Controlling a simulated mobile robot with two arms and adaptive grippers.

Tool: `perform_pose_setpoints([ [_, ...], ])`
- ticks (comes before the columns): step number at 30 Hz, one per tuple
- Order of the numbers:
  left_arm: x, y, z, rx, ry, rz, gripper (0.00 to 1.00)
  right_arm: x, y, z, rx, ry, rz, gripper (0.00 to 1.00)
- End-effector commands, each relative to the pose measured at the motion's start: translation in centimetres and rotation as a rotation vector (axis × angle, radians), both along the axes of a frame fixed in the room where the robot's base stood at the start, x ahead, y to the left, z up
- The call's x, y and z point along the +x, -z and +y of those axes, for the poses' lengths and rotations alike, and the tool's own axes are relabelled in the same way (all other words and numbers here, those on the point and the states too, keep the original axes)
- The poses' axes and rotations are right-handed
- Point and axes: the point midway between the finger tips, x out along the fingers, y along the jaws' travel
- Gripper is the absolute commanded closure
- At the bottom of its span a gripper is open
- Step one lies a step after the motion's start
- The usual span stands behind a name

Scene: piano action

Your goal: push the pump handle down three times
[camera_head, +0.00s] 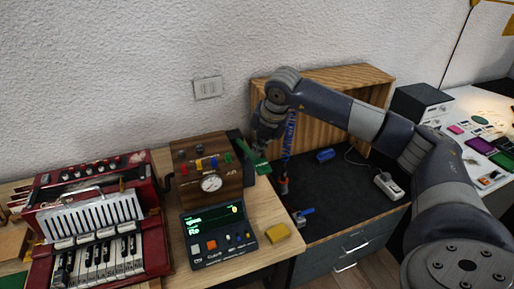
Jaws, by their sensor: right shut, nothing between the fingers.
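A wooden box with a round gauge (211,184) stands on the left table. A green lever (250,155), apparently the pump handle, sticks out at its right side and slopes down to the right. My right gripper (259,146) is shut and empty, right over the lever. It hides part of the lever, and I cannot tell whether it touches it. My left gripper is not in view.
A red accordion-like instrument (98,225) stands at the left. A power strip (388,186) lies on the dark bench.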

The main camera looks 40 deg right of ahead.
Motion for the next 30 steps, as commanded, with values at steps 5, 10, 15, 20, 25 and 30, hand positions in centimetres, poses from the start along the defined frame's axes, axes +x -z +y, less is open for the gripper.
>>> perform_pose_setpoints([
  [5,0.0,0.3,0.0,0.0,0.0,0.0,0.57,-0.2,0.4,0.1,0.0,-0.001,0.004,1.0],
  [10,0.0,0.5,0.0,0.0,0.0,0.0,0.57,-0.3,0.6,0.1,0.0,-0.001,0.004,1.0],
  [15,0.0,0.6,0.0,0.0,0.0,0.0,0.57,-0.3,0.8,0.1,0.0,-0.001,0.004,1.0],
  [20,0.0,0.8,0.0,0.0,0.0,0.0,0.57,-0.4,1.0,0.1,0.0,-0.001,0.004,1.0],
  [25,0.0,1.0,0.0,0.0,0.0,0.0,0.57,-0.5,1.2,0.2,0.001,-0.001,0.005,1.0],
  [30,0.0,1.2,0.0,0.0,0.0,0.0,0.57,-0.6,1.4,0.2,0.001,-0.001,0.005,1.0],
])
